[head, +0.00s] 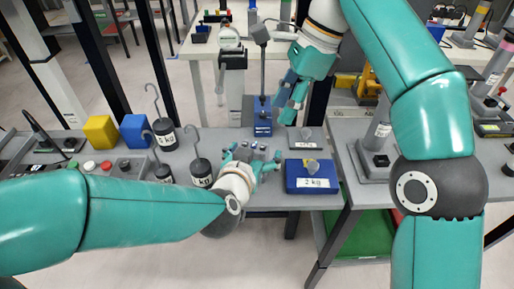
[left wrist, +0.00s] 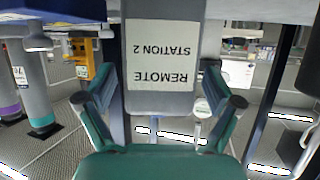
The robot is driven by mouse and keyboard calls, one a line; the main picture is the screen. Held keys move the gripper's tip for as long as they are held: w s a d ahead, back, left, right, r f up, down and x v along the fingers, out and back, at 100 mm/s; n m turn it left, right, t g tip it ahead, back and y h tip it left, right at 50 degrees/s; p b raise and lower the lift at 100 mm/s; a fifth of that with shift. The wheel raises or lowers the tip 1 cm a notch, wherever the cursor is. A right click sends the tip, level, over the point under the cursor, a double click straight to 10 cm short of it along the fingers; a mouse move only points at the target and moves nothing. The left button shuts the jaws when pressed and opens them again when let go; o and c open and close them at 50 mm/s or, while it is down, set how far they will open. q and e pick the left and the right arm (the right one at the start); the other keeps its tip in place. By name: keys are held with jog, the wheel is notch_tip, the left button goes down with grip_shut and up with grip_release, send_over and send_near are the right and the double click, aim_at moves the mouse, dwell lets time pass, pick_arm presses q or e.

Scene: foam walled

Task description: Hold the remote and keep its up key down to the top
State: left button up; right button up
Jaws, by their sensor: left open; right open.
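My right gripper (head: 293,102) is open, pointing down in front of the blue stand. A blue stand (head: 262,128) with a thin upright post rises behind my left gripper.
Black hooked weights (head: 165,137) stand left of my left gripper. Yellow (head: 99,132) and blue (head: 135,131) cubes sit further left. A second table (head: 350,165) adjoins on the right.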

pick_arm(q)
jog(key=shift+x, duration=1.15)
jog(key=c, duration=1.2)
jog(key=shift+c, duration=0.3)
pick_arm(e)
grip_shut()
